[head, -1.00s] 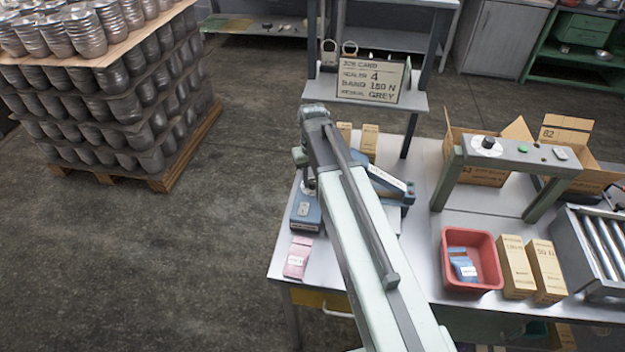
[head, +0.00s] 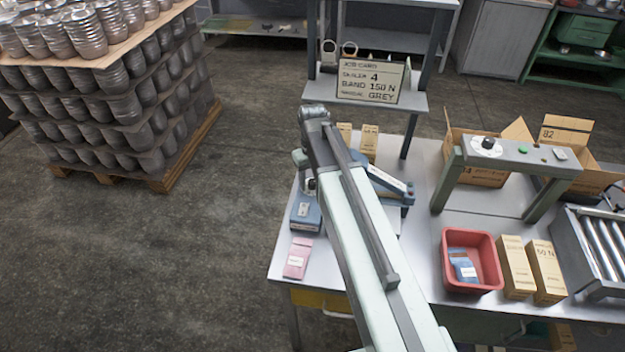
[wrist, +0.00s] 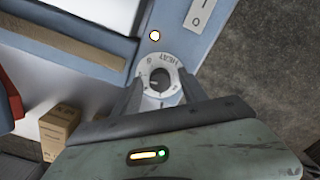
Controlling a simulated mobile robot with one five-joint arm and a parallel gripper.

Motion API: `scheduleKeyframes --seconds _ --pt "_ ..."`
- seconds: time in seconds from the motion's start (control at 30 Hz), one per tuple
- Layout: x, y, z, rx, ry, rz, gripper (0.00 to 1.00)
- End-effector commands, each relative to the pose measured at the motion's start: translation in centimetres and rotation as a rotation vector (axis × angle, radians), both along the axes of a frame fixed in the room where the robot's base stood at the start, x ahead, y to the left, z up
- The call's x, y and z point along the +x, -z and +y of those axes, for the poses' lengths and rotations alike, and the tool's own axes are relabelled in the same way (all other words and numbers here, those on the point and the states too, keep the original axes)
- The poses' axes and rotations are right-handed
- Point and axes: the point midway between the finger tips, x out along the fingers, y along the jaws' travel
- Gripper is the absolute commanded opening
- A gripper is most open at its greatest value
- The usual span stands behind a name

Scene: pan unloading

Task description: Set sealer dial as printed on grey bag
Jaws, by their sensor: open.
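The sealer (head: 305,214) is a blue machine on the left part of the bench, partly hidden by my arm. In the wrist view its white dial (wrist: 150,64) reads HEAT around a round knob (wrist: 160,78); the set number cannot be read. My gripper (wrist: 161,84) is open, with one finger on each side of the knob; I cannot tell whether they touch it. The job card (head: 370,80) reads sealer 4, band 150 N, material grey. I cannot make out a grey bag.
A pink packet (head: 297,258) lies in front of the sealer. A red bin (head: 456,238) holds blue packets, with cartons (head: 515,268) beside it. A grey-green frame (head: 520,152) with another dial (head: 488,144) stands to the right. Open floor lies left of the bench.

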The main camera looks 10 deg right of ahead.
Motion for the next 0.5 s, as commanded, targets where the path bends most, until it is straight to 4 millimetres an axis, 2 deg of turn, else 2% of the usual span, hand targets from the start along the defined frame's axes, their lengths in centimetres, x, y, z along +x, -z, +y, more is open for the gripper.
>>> scheduleKeyframes --seconds 0.17,0.5 --pt "0.0 -1.6 0.0 0.000 0.000 0.000 0.50" --pt "0.0 -7.6 0.0 0.000 0.000 0.000 0.50"
